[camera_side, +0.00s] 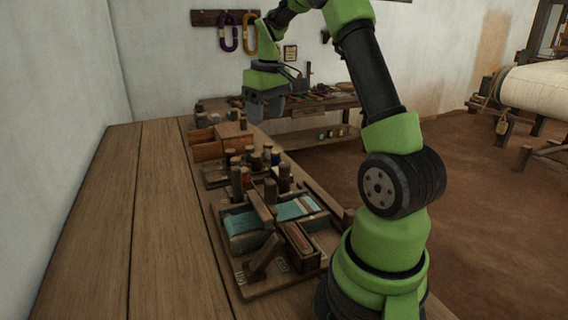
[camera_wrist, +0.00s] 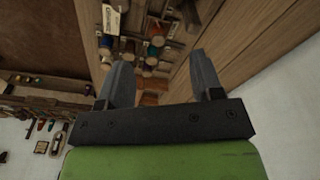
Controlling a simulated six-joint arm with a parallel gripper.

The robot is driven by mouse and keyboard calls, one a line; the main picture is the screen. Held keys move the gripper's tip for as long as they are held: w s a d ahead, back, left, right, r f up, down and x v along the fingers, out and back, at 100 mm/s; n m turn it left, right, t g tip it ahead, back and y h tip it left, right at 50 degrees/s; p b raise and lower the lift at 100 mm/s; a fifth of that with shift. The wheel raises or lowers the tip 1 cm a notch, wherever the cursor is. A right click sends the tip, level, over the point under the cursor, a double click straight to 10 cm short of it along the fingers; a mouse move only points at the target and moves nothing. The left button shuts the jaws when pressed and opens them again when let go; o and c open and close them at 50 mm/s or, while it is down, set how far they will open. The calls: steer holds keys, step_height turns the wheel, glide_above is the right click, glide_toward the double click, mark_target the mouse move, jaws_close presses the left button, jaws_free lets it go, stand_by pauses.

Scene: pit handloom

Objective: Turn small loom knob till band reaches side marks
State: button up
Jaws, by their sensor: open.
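The small loom (camera_side: 300,247) stands on the wooden bench, near its front right. A teal band (camera_side: 295,208) with a pale stripe lies across it, and more teal cloth shows at its left (camera_side: 242,222). A dark wooden piece (camera_side: 262,257) sticks up at the loom's front; I cannot tell whether it is the knob. The side marks are too small to make out.
Several upright spools (camera_side: 255,160) stand just behind the loom. An open wooden box (camera_side: 207,146) is farther back. The bench's left side (camera_side: 135,215) is clear. A shelf table (camera_side: 325,105) stands by the back wall, and a large cloth roll (camera_side: 535,88) is at the far right.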

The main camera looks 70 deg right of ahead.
steer(key=g, duration=0.1)
glide_above(284, 163)
step_height(284, 163, down, 5)
steer(key=shift+f, duration=0.35)
step_height(284, 163, down, 10)
steer(key=shift+r, duration=0.2)
steer(key=shift+c, duration=0.4)
steer(key=c, duration=0.8)
steer(key=shift+c, duration=0.2)
